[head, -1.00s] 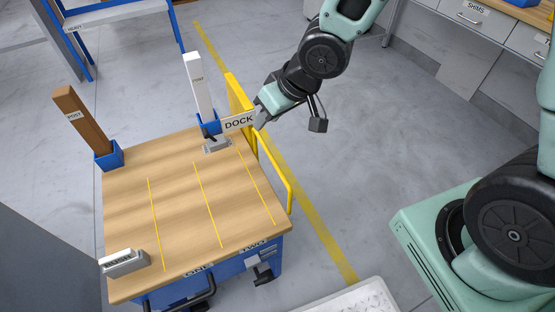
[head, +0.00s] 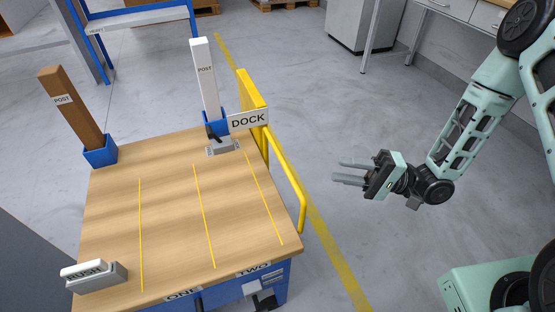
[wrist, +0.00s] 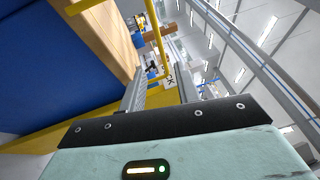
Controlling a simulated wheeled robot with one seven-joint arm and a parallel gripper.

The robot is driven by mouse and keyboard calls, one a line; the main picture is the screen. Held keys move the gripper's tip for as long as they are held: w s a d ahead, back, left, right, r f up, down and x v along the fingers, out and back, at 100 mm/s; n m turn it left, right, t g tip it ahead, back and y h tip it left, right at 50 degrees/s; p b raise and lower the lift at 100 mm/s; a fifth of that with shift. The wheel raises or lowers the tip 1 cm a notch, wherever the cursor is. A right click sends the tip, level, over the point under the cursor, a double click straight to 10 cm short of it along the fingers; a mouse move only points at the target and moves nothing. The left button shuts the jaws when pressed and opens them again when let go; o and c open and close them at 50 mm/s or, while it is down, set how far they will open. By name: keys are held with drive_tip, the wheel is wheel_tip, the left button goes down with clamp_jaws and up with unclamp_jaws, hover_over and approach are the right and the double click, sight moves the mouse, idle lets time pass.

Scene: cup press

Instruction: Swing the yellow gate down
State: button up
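The yellow gate (head: 288,180) is a tubular rail along the right side of the wooden-topped bench (head: 175,245), with a tall yellow part (head: 252,90) at its back end behind the DOCK sign (head: 248,120). My gripper (head: 338,172) is to the right of the gate, apart from it, with its fingers pointing left toward the rail. It is open and empty. In the wrist view, yellow bars (wrist: 159,40) show ahead of and above my open fingers (wrist: 161,75). The far end of the gate is partly hidden by the sign.
A white post (head: 205,80) and a brown post (head: 72,108) stand in blue sockets at the back of the bench. A grey block labelled RUSH (head: 95,275) sits at the front left. The floor right of the gate is clear around my gripper.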

sight(285, 162)
drive_tip(key=x, duration=1.6)
drive_tip(key=shift+b, duration=0.4)
drive_tip(key=shift+c, duration=0.3)
clamp_jaws()
